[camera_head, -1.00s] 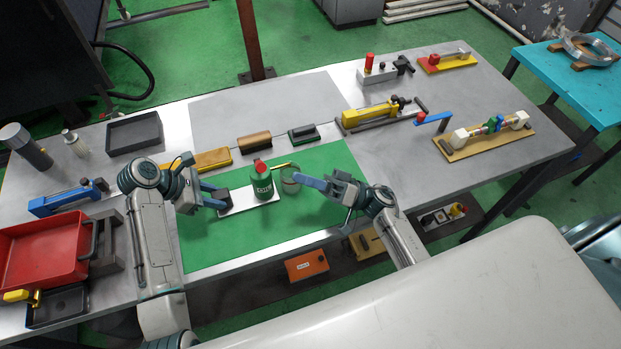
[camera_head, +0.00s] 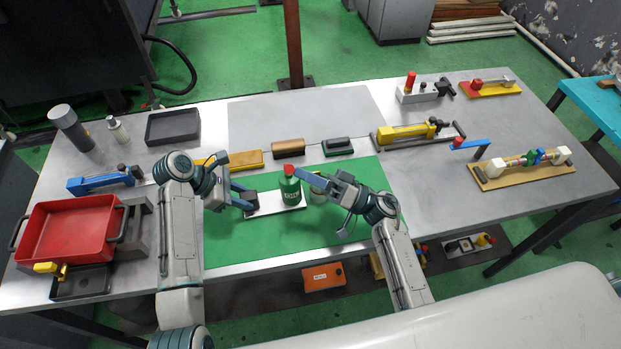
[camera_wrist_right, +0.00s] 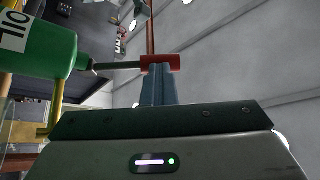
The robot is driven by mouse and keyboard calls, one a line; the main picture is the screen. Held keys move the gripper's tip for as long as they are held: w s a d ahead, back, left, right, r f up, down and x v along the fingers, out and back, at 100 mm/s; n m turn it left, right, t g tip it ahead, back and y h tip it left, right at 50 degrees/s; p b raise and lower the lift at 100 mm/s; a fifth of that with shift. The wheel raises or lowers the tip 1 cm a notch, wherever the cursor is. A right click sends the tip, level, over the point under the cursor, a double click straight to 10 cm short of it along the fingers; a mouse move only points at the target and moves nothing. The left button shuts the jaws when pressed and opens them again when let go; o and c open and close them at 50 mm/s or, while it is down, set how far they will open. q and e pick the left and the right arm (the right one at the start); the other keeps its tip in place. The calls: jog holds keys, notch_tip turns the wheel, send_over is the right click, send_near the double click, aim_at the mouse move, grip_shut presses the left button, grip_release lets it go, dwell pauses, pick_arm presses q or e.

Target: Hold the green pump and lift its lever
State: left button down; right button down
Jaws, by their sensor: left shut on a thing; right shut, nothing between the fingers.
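The green pump (camera_head: 290,190) is an upright bottle with an OIL label and a red top (camera_head: 289,169), on a white plate (camera_head: 262,207). My left gripper (camera_head: 247,199) is shut on the dark block at the plate's left end. My right gripper (camera_head: 303,174) is shut and empty, beside the red top. In the right wrist view the pump (camera_wrist_right: 40,45) lies sideways at the left, with a thin rod leading to the red piece (camera_wrist_right: 160,62). The shut fingertips (camera_wrist_right: 158,75) are right at this piece; I cannot tell if they touch.
A clear cup (camera_head: 318,193) stands right of the pump, partly behind my right gripper. Small fixtures, including a copper block (camera_head: 288,148), line the back of the green mat (camera_head: 350,225). A red tray (camera_head: 68,232) is at the left. The front mat is clear.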

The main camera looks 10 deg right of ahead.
jog(key=v, duration=1)
jog(key=shift+s+r, duration=0.15)
jog(key=shift+s, duration=0.05)
pick_arm(q)
jog(key=c, duration=1)
grip_release()
